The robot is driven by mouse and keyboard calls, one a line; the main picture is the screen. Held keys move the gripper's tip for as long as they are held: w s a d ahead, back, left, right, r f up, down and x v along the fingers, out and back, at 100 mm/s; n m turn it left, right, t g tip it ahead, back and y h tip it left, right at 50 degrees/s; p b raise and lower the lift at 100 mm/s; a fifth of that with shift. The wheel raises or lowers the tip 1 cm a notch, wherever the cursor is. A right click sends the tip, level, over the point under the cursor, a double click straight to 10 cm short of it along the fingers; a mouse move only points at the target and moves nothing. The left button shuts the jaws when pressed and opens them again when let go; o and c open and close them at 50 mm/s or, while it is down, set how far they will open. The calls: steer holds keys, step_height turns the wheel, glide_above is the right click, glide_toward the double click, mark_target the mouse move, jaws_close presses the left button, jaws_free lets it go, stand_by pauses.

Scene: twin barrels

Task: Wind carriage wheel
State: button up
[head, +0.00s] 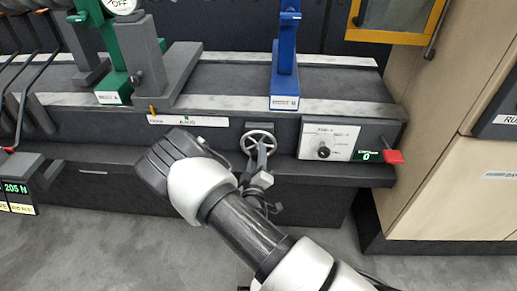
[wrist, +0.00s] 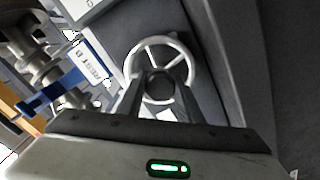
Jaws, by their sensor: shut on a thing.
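The carriage wheel (head: 248,135) is a pale spoked handwheel on the front of the dark bench, left of the control panel. It also shows in the wrist view (wrist: 192,57), with its rim and spokes beyond my fingers. My gripper (head: 261,158) reaches up to the lower part of the wheel from below. In the wrist view my gripper (wrist: 160,86) has its two fingers on either side of a dark round grip (wrist: 158,92) at the near side of the wheel. It is shut on this grip, whose sides are partly hidden by the fingers.
A blue rest (head: 285,60) and a green rest (head: 113,60) stand on the bench rails. A panel (head: 330,143) with a dark knob and a red lever (head: 393,157) sits right of the wheel. A wooden cabinet (head: 460,190) stands at right.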

steer(key=o, duration=1)
steer(key=shift+n, duration=0.4)
steer(key=s, duration=0.7)
steer(key=shift+a, duration=0.15)
